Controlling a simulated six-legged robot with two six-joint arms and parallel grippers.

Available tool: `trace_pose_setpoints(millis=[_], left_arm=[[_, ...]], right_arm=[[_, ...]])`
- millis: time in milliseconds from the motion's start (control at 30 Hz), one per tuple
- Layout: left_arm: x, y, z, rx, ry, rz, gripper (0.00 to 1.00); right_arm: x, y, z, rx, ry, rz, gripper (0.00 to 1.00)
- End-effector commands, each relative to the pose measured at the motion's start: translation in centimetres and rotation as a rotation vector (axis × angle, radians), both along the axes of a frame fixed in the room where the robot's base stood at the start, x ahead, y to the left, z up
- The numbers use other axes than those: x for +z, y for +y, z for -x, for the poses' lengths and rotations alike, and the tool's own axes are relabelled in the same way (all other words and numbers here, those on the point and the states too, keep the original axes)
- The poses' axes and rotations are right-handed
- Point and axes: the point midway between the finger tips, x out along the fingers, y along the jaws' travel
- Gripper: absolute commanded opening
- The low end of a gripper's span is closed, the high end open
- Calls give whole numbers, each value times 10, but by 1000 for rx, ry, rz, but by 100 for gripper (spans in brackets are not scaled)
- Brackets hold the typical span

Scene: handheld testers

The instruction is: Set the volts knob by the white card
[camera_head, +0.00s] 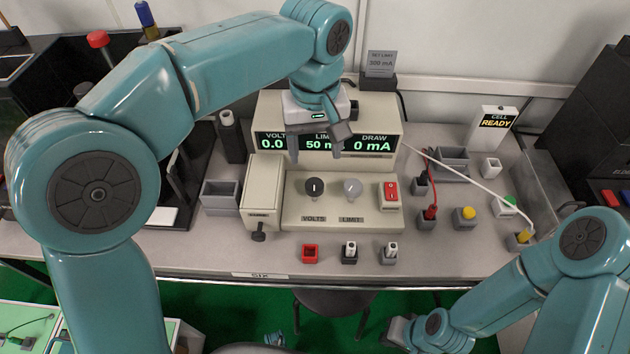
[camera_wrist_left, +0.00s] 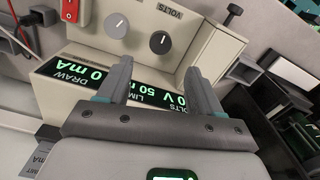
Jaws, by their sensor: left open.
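The dark volts knob (camera_head: 314,187) is on the sloped front panel of the beige supply, left of the grey limit knob (camera_head: 352,188). Both show in the wrist view, volts knob (camera_wrist_left: 160,42) and limit knob (camera_wrist_left: 116,26). The display (camera_head: 327,143) reads volts 0.0, limit 50 and draw 0 mA, partly covered by my gripper. A grey card (camera_head: 381,63) behind reads "SET LIMIT 300 mA"; no card with a volts value is readable. My left gripper (camera_head: 317,150) is open and empty before the display, apart from the knobs. My right gripper (camera_head: 398,332) is low, its jaws unclear.
A red switch (camera_head: 391,190) is right of the knobs. A "CELL READY" stand (camera_head: 493,127) is at right. A white lead (camera_head: 468,177) crosses the bench to a yellow plug. Small sockets (camera_head: 350,253) line the front edge. A grey tray (camera_head: 220,194) stands left.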

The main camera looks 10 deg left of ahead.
Motion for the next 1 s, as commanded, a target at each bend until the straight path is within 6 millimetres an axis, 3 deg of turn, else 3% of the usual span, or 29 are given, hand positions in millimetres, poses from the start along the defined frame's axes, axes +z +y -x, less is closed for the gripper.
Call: trace_pose_setpoints(millis=[33,200,400,800,833,1000], left_arm=[[-17,1,1,1,4,-1,65],[-54,1,0,2,3,-1,65],[-84,1,-2,2,0,-1,65],[-92,1,-4,1,-1,1,65],[-92,1,-4,1,-1,1,62],[-92,1,-4,1,-1,0,9]], right_arm=[[-8,0,0,0,0,0,0],[-17,0,0,0,0,0,0],[-23,0,0,0,0,0,0],[-24,0,0,0,0,0,0],[-24,0,0,0,0,0,0],[-24,0,0,0,0,0,0]])
